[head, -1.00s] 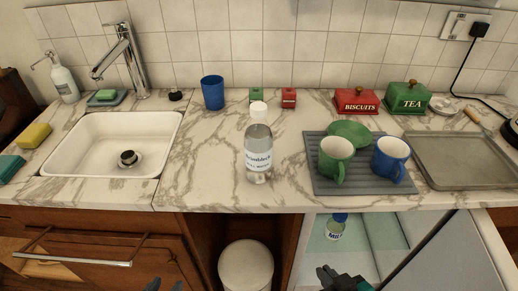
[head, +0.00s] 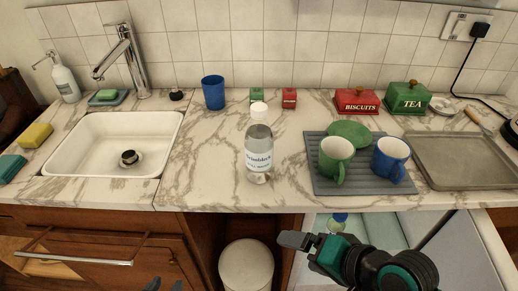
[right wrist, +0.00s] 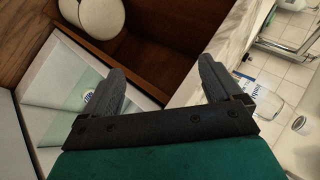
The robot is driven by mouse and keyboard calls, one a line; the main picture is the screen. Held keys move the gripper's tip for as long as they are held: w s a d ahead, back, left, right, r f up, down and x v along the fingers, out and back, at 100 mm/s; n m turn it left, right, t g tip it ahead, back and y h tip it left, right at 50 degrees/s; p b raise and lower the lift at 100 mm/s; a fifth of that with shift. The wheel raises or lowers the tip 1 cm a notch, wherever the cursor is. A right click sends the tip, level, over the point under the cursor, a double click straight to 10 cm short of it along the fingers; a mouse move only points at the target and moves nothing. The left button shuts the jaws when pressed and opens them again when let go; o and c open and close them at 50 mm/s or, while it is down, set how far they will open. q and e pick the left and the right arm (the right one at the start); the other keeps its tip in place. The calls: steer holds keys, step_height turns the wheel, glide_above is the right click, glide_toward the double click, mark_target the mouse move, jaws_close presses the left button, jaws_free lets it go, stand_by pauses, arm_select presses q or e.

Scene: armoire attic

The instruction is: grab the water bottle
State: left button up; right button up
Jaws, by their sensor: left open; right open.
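The water bottle (head: 258,158) is clear with a white cap and a printed label. It stands upright on the marble counter, left of the grey drying mat. In the right wrist view the bottle (right wrist: 268,92) appears at the right edge, outside the fingers. My right gripper (head: 296,241) is in front of the counter edge, below and to the right of the bottle, apart from it. Its two fingers (right wrist: 162,78) are spread with nothing between them. My left gripper (head: 165,285) shows only its tips at the bottom edge, open, far from the bottle.
A green mug (head: 335,158) and a blue mug (head: 390,157) stand on the drying mat (head: 330,188). A blue cup (head: 213,93) stands behind the bottle. Below, an open compartment holds a blue-capped bottle (head: 339,218), partly hidden by my arm. The counter around the bottle is clear.

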steer(key=w+a+r+m+t+y, duration=0.3)
steer(key=w+r+m+y, duration=0.15)
steer(key=m, duration=0.45)
steer(key=m+t, duration=0.4)
steer(key=m, duration=0.9)
glide_toward(270, 157)
steer(key=shift+w+a+f, duration=0.2)
steer(key=shift+w+a, duration=0.35)
steer(key=shift+a, duration=0.2)
steer(key=shift+w+r+m, duration=0.1)
steer(key=shift+w+m, duration=0.15)
steer(key=shift+m, duration=0.05)
steer(key=p+x, duration=0.1)
steer(key=x, duration=0.5)
steer(key=shift+w, duration=0.35)
steer(key=shift+a+x, duration=0.2)
steer(key=shift+x, duration=2.85)
steer(key=shift+s, duration=0.2)
steer(key=shift+c, duration=0.2)
